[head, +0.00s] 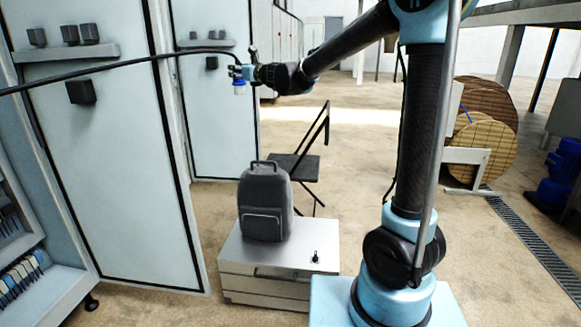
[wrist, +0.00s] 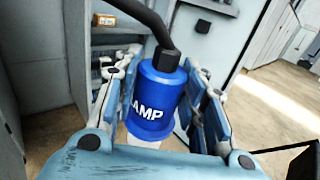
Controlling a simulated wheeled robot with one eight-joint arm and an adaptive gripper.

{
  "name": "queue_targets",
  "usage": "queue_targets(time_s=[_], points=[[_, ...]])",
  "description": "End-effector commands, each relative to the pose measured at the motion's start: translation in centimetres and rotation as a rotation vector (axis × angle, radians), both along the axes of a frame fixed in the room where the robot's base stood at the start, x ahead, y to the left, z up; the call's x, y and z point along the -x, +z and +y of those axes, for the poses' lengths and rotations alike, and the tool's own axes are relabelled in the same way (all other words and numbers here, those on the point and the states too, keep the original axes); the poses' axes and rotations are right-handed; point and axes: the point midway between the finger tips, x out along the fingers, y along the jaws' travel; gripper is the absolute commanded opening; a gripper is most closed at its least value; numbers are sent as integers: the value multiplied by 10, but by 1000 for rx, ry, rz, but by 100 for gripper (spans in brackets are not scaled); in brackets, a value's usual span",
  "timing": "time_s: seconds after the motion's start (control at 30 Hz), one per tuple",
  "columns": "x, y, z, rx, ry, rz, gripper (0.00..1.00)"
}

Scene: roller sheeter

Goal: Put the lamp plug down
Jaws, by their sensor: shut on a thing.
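The lamp plug (wrist: 155,100) is a blue cylinder with white letters, of which "AMP" shows, and a pale lower end. A black cable (wrist: 165,30) leaves its top. My gripper (wrist: 156,88) is shut on the plug, one finger on each side. In the head view my gripper (head: 240,72) is high in the air in front of the grey cabinets, and the plug (head: 239,88) hangs below it. The cable (head: 120,62) runs from there to the left edge of the picture.
A dark backpack (head: 265,203) stands on a low metal drawer unit (head: 235,262), with a small black item (head: 316,257) on its clear right part. A folding chair (head: 300,165) is behind. Cabinet doors (head: 110,150) with small shelves stand left. Wooden reels (head: 488,145) stand right.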

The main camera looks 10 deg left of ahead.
Motion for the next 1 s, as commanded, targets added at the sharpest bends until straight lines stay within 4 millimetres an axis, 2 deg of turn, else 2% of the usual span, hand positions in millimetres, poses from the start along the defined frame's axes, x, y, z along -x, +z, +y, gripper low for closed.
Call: queue_targets(time_s=[0.37, 0.47, 0.57, 0.67, 1.0], points=[[0, 0, 0, 0, 0, 0, 6], [-6, -4, -1, 0, -3, 0, 6], [-21, -14, -4, 0, -10, 0, 6], [-45, -32, -10, 1, -23, -1, 6], [-141, -120, -53, 1, -69, -1, 6]])
